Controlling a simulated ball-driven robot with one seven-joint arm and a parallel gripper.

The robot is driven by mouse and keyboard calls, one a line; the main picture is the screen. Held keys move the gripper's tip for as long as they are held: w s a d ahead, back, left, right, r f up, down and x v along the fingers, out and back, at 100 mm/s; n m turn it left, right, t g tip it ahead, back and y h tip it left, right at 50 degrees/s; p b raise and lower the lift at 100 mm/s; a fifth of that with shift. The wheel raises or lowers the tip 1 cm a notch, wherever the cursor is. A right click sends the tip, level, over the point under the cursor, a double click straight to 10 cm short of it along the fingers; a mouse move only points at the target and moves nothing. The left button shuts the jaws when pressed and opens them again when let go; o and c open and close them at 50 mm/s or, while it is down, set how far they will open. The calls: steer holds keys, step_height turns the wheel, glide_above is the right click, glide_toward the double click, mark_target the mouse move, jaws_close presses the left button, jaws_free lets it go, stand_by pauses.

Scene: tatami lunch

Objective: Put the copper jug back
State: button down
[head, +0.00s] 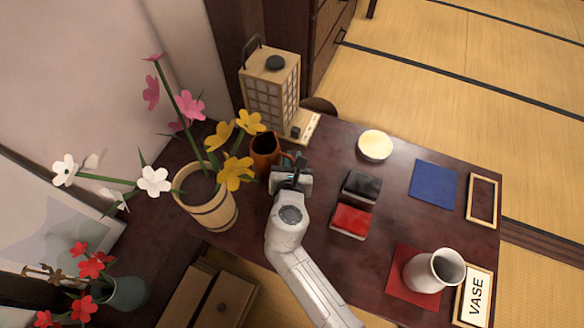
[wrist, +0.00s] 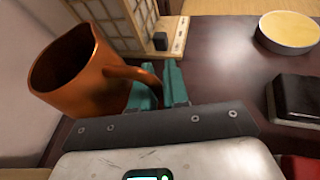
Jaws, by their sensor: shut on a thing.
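The copper jug (head: 264,150) is at the back left of the dark table, beside the wooden flower bucket, in the head view. In the wrist view the jug (wrist: 84,72) fills the left, its mouth up and tilted in the picture. My gripper (head: 292,164) is to the right of the jug. Its teal fingers (wrist: 158,88) are shut on the jug's handle at its right side. The jug's base is partly hidden, so I cannot tell whether it touches the table.
A paper lantern (head: 270,88) stands behind the jug. The wooden bucket of flowers (head: 208,205) is close on its left. Right of my gripper are a black box (head: 361,187), a red box (head: 351,220) and a round cream-topped dish (head: 375,146).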

steer(key=shift+w+a+f+b, duration=0.15)
steer(key=shift+f+b, duration=0.45)
steer(key=shift+f, duration=0.3)
steer(key=shift+w+f+b, duration=0.1)
steer(key=shift+f+b, duration=0.5)
steer(key=shift+f, duration=0.3)
steer(key=shift+f, duration=0.2)
steer(key=c, duration=1.1)
jaws_free()
steer(key=shift+s+r, duration=0.25)
steer(key=shift+r, duration=0.05)
steer(key=p+v, duration=0.4)
steer(key=v, duration=0.7)
steer(key=shift+s, duration=0.25)
